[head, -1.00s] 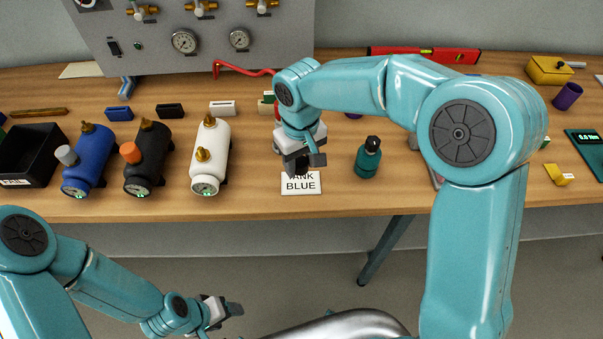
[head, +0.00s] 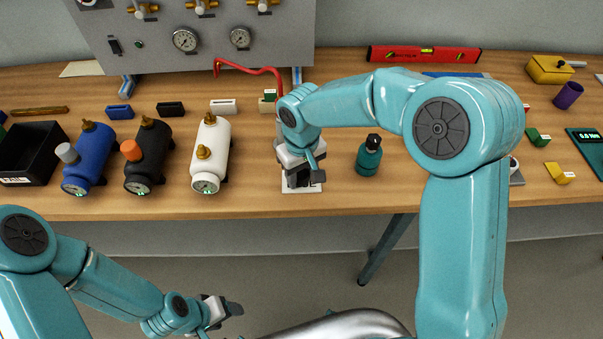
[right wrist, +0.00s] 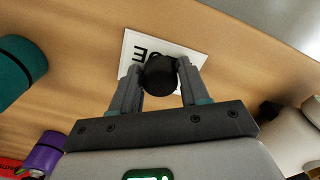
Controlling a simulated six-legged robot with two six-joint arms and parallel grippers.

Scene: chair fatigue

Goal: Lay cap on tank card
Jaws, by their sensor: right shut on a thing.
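The white tank card (right wrist: 190,52) lies flat near the table's front edge. In the head view my right gripper (head: 303,184) is over the card and hides most of it. In the right wrist view the right gripper (right wrist: 160,68) is shut on a small black cap (right wrist: 160,78), one finger on each side. The cap is over the card and covers part of its print; I cannot tell whether it touches the card. My left gripper (head: 232,310) is low in front of the table, away from the card; its jaw opening is unclear.
Blue (head: 88,160), black (head: 150,158) and white (head: 211,155) tanks lie left of the card. A teal bottle with a black top (head: 369,157) stands to its right. A gauge panel (head: 210,55) and a red hose (head: 255,70) are behind.

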